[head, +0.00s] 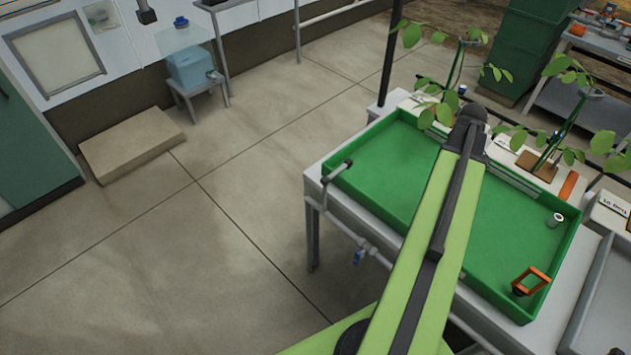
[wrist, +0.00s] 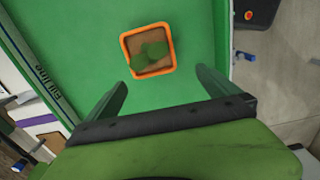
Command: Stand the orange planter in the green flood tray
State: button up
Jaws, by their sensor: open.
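The orange planter (wrist: 149,52) shows in the wrist view as a square orange rim around brown soil and green leaves. Seen from above, it appears upright on the floor of the green flood tray (wrist: 198,35), apart from the tray walls in view. My gripper (wrist: 165,82) is open and empty, with its fingers spread below the planter in the picture and not touching it. In the head view the green tray (head: 375,175) lies on a bench, partly covered by my arm. My gripper is hidden there, and I cannot make out the planter for certain.
An orange-framed object (head: 530,281) and a small white cup (head: 555,219) are in the tray's right part. Leafy plants (head: 560,135) stand along its back edge. A grey tray (head: 605,300) is at the right.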

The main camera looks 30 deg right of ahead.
jog(key=w+a, duration=1.1)
jog(key=a, duration=0.2)
jog(key=w+a+m, duration=0.1)
jog(key=w+a, duration=0.1)
jog(key=a, duration=1)
jog(key=w+a+m, duration=0.1)
jog(key=w+a, duration=0.2)
jog(key=a, duration=0.9)
jog(key=w+a+m, duration=0.1)
jog(key=w+a, duration=0.2)
jog(key=a, duration=0.9)
jog(key=shift+a, duration=0.15)
